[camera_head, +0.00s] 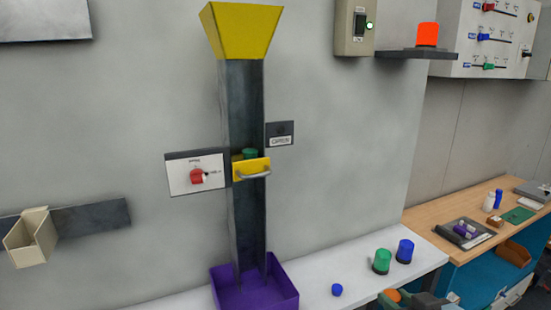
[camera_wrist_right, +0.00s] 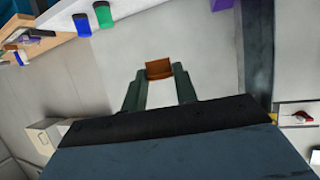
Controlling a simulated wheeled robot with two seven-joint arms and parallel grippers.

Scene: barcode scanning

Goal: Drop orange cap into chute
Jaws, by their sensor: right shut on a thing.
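The chute is a tall grey duct (camera_head: 242,100) on the wall with a yellow funnel (camera_head: 241,32) open at its top. My right gripper (camera_head: 400,298) is low at the bottom edge of the head view, at the front of the white ledge, well below and right of the funnel. It is shut on the orange cap (camera_head: 391,295), which is partly cut off there. In the right wrist view the cap (camera_wrist_right: 158,68) looks brownish orange and sits between the two fingertips. My left gripper is not in view.
A purple bin (camera_head: 284,285) stands below the chute. An orange-red lamp (camera_head: 427,35) is upper right.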

